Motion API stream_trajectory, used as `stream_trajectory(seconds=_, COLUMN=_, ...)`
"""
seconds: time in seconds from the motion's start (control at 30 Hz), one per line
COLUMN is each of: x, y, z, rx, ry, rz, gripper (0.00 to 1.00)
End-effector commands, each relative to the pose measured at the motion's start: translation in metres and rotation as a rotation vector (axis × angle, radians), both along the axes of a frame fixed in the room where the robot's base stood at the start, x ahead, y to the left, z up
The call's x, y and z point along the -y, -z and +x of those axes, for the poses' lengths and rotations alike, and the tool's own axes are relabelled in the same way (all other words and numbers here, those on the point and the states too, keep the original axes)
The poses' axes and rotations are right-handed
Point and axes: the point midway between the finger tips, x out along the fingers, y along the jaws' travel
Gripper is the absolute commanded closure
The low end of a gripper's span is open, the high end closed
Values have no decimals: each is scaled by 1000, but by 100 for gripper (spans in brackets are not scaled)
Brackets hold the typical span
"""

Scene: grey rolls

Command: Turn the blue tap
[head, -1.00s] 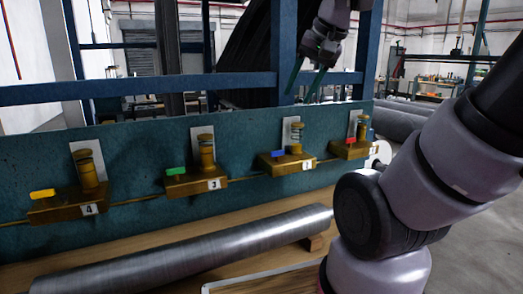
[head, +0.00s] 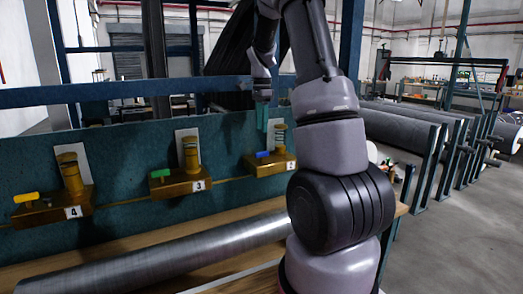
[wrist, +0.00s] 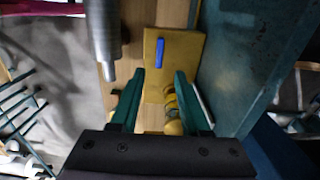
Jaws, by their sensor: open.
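The blue tap (head: 262,154) is a small flat lever on a brass block marked 2 (head: 281,165), mounted along the teal panel. In the wrist view the blue tap (wrist: 159,52) lies lengthwise on the yellow block (wrist: 187,50), just beyond my fingertips. My gripper (head: 263,122) hangs with its green fingers pointing down, above and behind the tap in the head view. In the wrist view my gripper (wrist: 159,74) is open and empty, with the block's round brass post (wrist: 171,110) showing between the fingers. I see no contact with the tap.
A green tap (head: 160,173) on block 3 and a yellow tap (head: 25,197) on block 4 stand to the left. A long metal roll (head: 170,255) lies on the wooden bench in front. Large grey rolls (head: 400,130) rest at the right; bare floor lies beside them.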

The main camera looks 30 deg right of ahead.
Motion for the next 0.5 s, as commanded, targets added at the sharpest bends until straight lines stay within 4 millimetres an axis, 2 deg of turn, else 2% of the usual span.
stream_trajectory(seconds=0.3, x=-1, y=59, z=-2, rx=-4, ry=-2, rz=2, gripper=54)
stream_trajectory(seconds=0.5, x=-1, y=87, z=-1, rx=-1, ry=-3, rz=1, gripper=54)
